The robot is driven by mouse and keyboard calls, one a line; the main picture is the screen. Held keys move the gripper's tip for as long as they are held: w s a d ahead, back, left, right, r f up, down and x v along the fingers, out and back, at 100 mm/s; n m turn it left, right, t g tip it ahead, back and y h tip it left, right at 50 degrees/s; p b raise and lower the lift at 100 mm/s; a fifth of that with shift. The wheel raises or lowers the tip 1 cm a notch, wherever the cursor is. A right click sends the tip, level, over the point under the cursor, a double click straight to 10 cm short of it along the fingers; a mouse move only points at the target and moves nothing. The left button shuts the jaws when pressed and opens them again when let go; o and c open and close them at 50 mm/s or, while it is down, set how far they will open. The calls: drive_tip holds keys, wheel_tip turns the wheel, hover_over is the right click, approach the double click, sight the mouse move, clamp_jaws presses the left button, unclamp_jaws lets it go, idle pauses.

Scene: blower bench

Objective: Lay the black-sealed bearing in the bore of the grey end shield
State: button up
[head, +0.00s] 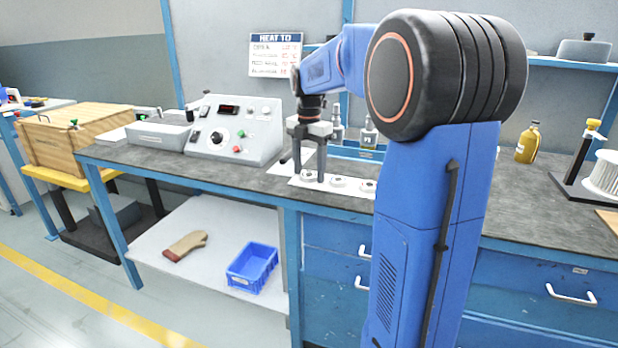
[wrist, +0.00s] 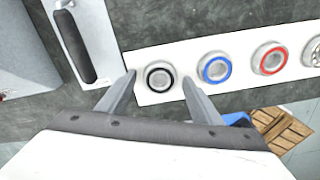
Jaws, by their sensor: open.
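The black-sealed bearing (wrist: 159,77) lies flat on a white strip (wrist: 190,83) in the wrist view, at the left end of a row. My gripper (wrist: 159,78) is open, with one finger on each side of this bearing in the picture. Whether the fingers touch it or are still above it, I cannot tell. In the head view my gripper (head: 311,180) points down at the left end of the same row. I cannot make out the grey end shield in either view; my arm hides part of the bench.
A blue-ringed bearing (wrist: 214,68) and a red-ringed bearing (wrist: 270,58) lie to the right on the strip, with another at the edge. A control box (head: 236,130) stands left of my gripper. A yellow bottle (head: 527,143) stands on the right part of the bench.

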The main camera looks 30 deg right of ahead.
drive_tip(key=c, duration=1.2)
wheel_tip(320, 180, up, 10)
drive_tip(key=shift+r, duration=0.1)
drive_tip(key=shift+s, duration=0.1)
